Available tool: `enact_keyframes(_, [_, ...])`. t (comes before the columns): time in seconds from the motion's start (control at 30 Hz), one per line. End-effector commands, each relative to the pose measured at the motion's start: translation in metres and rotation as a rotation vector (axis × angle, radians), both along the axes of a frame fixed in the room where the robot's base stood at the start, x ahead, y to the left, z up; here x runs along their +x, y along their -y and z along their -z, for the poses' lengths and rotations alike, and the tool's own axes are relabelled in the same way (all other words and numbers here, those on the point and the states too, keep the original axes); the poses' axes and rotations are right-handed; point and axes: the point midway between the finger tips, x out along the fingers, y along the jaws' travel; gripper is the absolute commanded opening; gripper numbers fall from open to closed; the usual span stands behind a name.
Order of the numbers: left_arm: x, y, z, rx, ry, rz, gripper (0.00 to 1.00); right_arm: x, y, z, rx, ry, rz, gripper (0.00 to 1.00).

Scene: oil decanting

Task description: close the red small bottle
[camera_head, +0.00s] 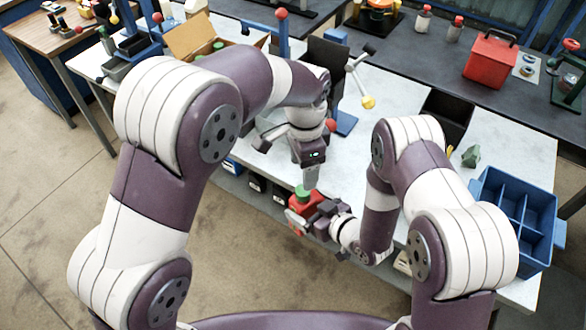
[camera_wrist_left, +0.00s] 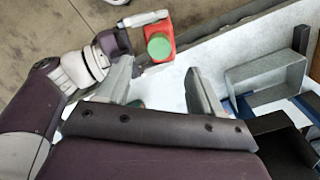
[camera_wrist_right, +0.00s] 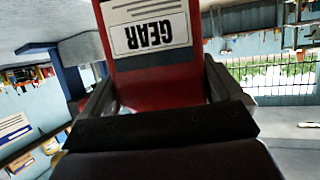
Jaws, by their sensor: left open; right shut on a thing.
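The red small bottle (camera_head: 303,212) is held off the table, in front of its near edge. A green cap (camera_head: 302,191) sits at its top; how tightly it is seated cannot be told. In the left wrist view the red bottle (camera_wrist_left: 165,23) and round green cap (camera_wrist_left: 160,47) show beyond the fingertips. My left gripper (camera_head: 310,178) is just above the cap; its fingers (camera_wrist_left: 157,66) are open with nothing between them. My right gripper (camera_head: 316,212) is shut on the bottle's body. The right wrist view shows the red bottle (camera_wrist_right: 158,88) between the fingers, its "GEAR" label upside down.
The white table (camera_head: 395,95) lies just behind the grippers. A blue divided crate (camera_head: 512,215) stands at right, a cardboard box (camera_head: 200,35) at back left. A blue stand with red knobs (camera_head: 283,45) rises behind my left arm. A red box (camera_head: 490,60) is on the dark back counter.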

Motion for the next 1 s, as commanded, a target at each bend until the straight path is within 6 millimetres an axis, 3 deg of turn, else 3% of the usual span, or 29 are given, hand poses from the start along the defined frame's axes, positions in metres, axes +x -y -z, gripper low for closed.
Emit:
enact_keyframes(0.17, [0.000, 0.000, 0.000, 0.000, 0.000, -0.001, 0.66, 0.001, 0.000, -0.001, 0.001, 0.003, 0.000, 0.08])
enact_keyframes(0.27, [0.009, -0.014, -0.007, -0.007, 0.014, -0.039, 0.66, 0.001, 0.000, -0.001, 0.001, 0.003, 0.000, 0.08])
enact_keyframes(0.33, [0.017, -0.041, -0.022, -0.017, 0.035, -0.105, 0.66, 0.001, 0.000, -0.001, 0.001, 0.003, 0.000, 0.08])
enact_keyframes(0.4, [0.006, -0.089, -0.029, -0.014, 0.033, -0.211, 0.66, 0.001, 0.000, -0.001, 0.001, 0.003, 0.000, 0.08])
enact_keyframes(0.5, [-0.031, -0.154, -0.026, -0.015, 0.047, -0.473, 0.66, 0.001, 0.000, -0.001, 0.001, 0.003, 0.000, 0.08])
enact_keyframes(0.6, [-0.074, -0.192, -0.012, -0.022, 0.066, -0.738, 0.66, 0.001, 0.000, -0.001, 0.001, 0.003, 0.000, 0.08])
enact_keyframes(0.7, [-0.112, -0.208, 0.004, -0.030, 0.078, -0.954, 0.66, 0.001, 0.000, -0.001, 0.001, 0.003, 0.000, 0.08])
enact_keyframes(0.8, [-0.137, -0.209, 0.021, -0.036, 0.081, -1.109, 0.66, 0.001, 0.000, -0.001, 0.001, 0.003, 0.001, 0.08])
enact_keyframes(1.0, [-0.130, -0.208, 0.023, -0.066, 0.113, -1.227, 0.66, 0.001, 0.000, -0.001, 0.001, 0.003, 0.000, 0.08])
